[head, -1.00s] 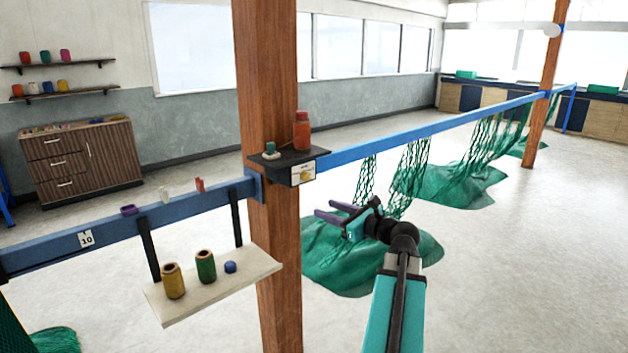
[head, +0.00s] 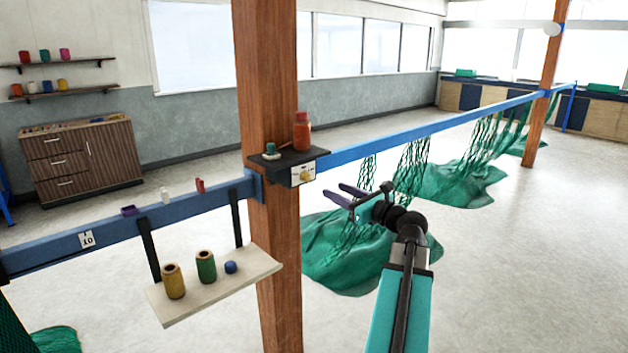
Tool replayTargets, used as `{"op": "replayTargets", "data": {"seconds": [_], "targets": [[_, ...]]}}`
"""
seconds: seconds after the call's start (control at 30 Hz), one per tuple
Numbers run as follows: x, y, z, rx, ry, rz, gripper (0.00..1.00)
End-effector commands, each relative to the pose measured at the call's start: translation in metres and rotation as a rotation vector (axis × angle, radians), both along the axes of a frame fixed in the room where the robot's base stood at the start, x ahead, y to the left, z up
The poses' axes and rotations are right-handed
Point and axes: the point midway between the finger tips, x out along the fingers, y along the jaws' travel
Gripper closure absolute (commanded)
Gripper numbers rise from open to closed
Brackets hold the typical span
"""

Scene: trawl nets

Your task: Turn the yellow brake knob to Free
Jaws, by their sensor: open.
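The yellow brake knob (head: 305,174) is on the front of a small black shelf box (head: 280,168) fixed to the wooden post. It sits on a pale label plate whose writing is too small to read. My gripper (head: 347,194) is to the right of the knob and a little lower, with its two purple fingers apart and pointing left toward the post. It is open and empty, and apart from the knob. Which way the knob points is too small to tell.
A red-orange jar (head: 302,131) and a small teal-topped item (head: 270,151) stand on the black shelf. The blue rail (head: 430,131) runs behind my gripper, with green nets (head: 350,245) hanging from it. A lower board (head: 215,285) holds spools left of the post (head: 280,260).

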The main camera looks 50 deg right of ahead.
Motion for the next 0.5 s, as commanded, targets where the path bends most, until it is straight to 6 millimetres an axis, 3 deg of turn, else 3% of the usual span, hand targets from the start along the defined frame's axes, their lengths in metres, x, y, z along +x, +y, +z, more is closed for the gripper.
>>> {"op": "replayTargets", "data": {"seconds": [0.5], "targets": [[0.075,-0.008,0.002,0.0,0.001,0.002,0.6]]}}
